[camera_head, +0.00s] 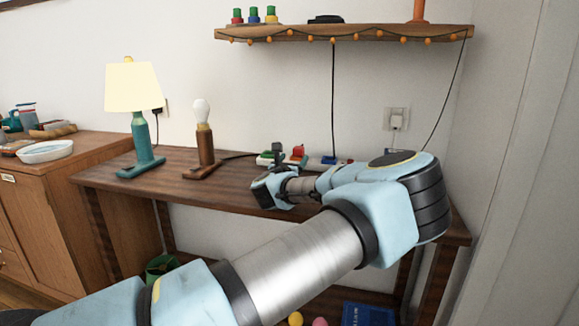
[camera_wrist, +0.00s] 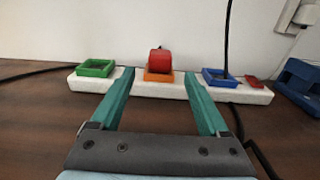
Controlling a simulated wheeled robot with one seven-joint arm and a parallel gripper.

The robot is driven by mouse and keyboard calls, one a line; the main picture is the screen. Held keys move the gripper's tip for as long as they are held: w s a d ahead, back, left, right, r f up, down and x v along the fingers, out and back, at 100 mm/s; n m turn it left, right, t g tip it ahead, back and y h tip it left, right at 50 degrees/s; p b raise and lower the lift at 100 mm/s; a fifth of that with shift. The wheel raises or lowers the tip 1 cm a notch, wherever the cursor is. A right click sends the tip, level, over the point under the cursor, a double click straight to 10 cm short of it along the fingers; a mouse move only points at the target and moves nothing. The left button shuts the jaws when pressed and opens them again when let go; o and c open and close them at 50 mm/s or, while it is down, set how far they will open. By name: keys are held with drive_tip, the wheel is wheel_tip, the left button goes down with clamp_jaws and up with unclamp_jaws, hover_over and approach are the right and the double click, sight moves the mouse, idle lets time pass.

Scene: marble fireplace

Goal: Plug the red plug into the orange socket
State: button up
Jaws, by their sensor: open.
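The red plug (camera_wrist: 159,59) stands at the orange socket (camera_wrist: 158,76), the middle one on a white power strip (camera_wrist: 256,95). I cannot tell how deep it sits. The plug also shows in the head view (camera_head: 298,151), behind my arm. My gripper (camera_wrist: 158,82) is open and empty, its teal fingers pointing at the strip. The left fingertip is between the green and orange sockets, the right one between the orange and blue sockets. The plug is between and beyond the fingertips, apart from both.
The green socket (camera_wrist: 96,68) looks empty. A blue object (camera_wrist: 300,82) lies to the strip's right. A bulb lamp (camera_head: 203,140) and a shaded lamp (camera_head: 134,90) stand left on the desk (camera_head: 110,175).

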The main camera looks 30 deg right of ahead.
drive_tip(key=v, duration=0.5)
drive_tip(key=shift+s+a, duration=0.1)
idle(0.3)
